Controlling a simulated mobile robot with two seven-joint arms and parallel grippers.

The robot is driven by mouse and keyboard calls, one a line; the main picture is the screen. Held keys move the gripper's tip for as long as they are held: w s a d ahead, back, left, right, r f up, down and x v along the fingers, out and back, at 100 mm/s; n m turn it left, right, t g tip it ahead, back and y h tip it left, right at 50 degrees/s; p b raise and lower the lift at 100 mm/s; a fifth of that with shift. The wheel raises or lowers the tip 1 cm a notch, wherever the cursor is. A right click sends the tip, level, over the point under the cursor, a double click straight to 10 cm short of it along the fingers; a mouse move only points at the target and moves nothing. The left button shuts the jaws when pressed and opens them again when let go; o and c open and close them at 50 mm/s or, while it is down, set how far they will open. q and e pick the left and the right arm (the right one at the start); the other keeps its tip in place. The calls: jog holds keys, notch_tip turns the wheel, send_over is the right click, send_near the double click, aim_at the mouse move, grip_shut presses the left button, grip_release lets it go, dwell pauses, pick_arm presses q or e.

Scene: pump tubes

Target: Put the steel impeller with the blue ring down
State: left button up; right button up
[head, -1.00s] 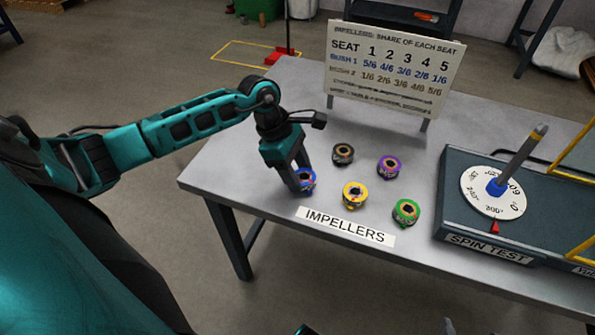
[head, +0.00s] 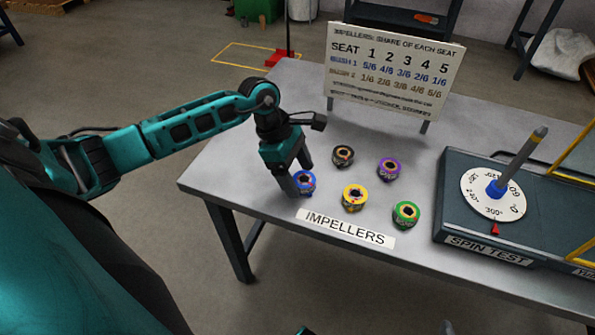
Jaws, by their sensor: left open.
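The steel impeller with the blue ring (head: 305,182) rests on the grey table, left of the yellow-ringed impeller and just behind the IMPELLERS label. My left gripper (head: 299,180) is open over it, with its fingers apart and reaching down close to the impeller. Whether a finger touches the impeller I cannot tell. My right gripper does not show in the head view.
Near it stand impellers with black (head: 343,156), purple (head: 389,169), yellow (head: 355,197) and green (head: 406,215) rings. The spin test unit (head: 484,249) with an upright shaft (head: 520,160) stands at right. A sign board (head: 393,75) stands behind. The table's left end (head: 232,150) is bare.

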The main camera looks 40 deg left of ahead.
pick_arm(q)
jog(key=p+v, duration=0.1)
jog(key=v, duration=1.1)
